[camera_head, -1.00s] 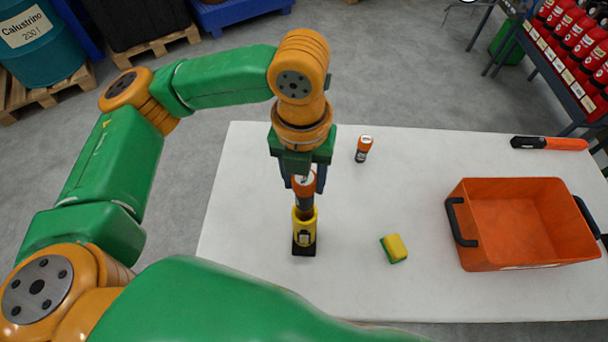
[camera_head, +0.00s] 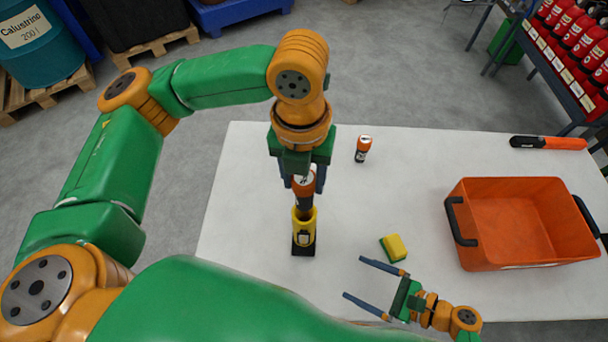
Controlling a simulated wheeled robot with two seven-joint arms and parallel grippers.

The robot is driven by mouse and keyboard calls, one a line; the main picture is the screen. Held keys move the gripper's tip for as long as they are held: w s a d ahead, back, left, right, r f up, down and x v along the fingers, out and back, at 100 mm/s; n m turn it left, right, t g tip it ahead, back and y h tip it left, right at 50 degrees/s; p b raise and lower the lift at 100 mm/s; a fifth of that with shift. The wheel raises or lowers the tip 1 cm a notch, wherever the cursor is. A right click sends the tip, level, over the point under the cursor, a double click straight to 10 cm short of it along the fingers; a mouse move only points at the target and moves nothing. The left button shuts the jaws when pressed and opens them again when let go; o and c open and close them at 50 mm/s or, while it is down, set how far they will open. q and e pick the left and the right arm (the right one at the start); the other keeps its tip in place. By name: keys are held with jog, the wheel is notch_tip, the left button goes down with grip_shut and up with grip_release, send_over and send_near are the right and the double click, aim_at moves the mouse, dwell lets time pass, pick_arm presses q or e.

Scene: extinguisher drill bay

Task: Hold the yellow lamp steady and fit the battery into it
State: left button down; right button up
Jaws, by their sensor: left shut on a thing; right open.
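The yellow lamp (camera_head: 304,230) stands upright on its black base at the left of the white table. My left gripper (camera_head: 302,182) is above it, shut on an orange and black battery (camera_head: 304,190). The battery is upright over the lamp, its dark lower end meeting the lamp's top; I cannot tell whether it is inside. A second orange and black battery (camera_head: 363,149) stands apart, further back. My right gripper (camera_head: 354,278) is open and empty at the table's front, its fingers pointing left towards the lamp, apart from it.
A yellow and green sponge (camera_head: 394,248) lies just behind the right gripper. An orange crate (camera_head: 470,226) with black handles stands at the right. An orange and black tool (camera_head: 550,143) lies at the back right. The white table (camera_head: 430,160) is clear behind the sponge.

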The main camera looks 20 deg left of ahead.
aim_at(304, 207)
jog(key=w+a+r, duration=0.1)
jog(key=a, duration=0.1)
jog(key=w+a+r+m, duration=0.1)
jog(key=a, duration=0.1)
jog(key=w+a+r+m, duration=0.1)
jog(key=w+a, duration=0.1)
jog(key=a, duration=0.1)
jog(key=shift+a+r+t+h, duration=0.1)
jog(key=shift+r+t+h, duration=0.1)
jog(key=shift+t+h, duration=0.15)
jog(key=x, duration=0.9)
jog(key=shift+a+f, duration=0.1)
jog(key=shift+a, duration=0.25)
jog(key=c, duration=1)
pick_arm(q)
jog(key=shift+f, duration=1.6)
jog(key=shift+f, duration=3.6)
jog(key=shift+c, duration=1.1)
grip_release()
